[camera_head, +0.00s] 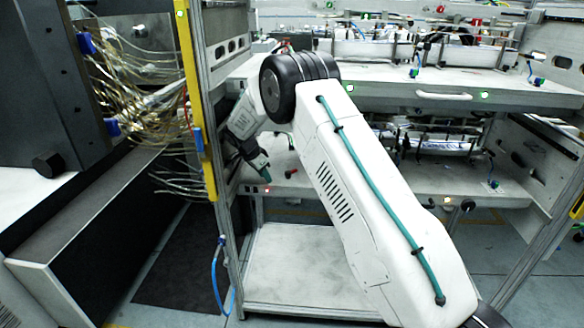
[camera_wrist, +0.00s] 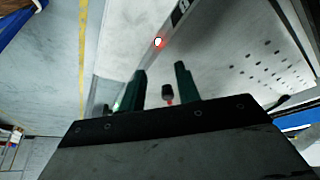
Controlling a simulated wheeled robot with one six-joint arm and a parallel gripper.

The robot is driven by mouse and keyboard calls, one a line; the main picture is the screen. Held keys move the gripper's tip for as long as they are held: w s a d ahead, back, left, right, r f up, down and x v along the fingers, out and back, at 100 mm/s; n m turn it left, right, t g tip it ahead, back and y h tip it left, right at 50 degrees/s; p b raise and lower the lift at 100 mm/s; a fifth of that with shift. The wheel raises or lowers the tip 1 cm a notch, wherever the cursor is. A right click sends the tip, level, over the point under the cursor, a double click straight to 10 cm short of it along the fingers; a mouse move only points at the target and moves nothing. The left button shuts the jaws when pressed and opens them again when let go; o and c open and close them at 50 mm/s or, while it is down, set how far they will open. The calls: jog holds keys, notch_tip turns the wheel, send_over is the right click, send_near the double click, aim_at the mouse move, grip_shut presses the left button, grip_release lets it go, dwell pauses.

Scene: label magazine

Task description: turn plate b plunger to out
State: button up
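A small plunger with a black cap and a red stem (camera_wrist: 168,93) shows between my gripper's fingers in the wrist view. A small red and dark knob (camera_head: 290,173), which looks like the same plunger, stands on the lower plate (camera_head: 330,180) in the head view. No plate letter is readable. My gripper (camera_wrist: 160,68) has two dark green fingers spread apart, with a gap on both sides of the plunger; I see no contact. In the head view my gripper (camera_head: 262,166) hangs over the left end of the lower plate, left of the knob. The plunger's base is partly hidden.
A red lamp (camera_wrist: 158,42) glows at the plate's edge. A metal post with a yellow strip (camera_head: 196,100) stands close left of my gripper. The upper shelf (camera_head: 400,82) lies above. A dark round knob (camera_head: 467,205) is at the lower plate's right. Wire bundles (camera_head: 130,65) hang at left.

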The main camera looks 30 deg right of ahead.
aim_at(292, 171)
jog(key=d, duration=0.4)
jog(key=w+d, duration=0.1)
jog(key=d, duration=0.7)
jog(key=shift+w, duration=0.3)
jog(key=shift+d+f, duration=0.25)
jog(key=shift+f, duration=0.35)
grip_shut()
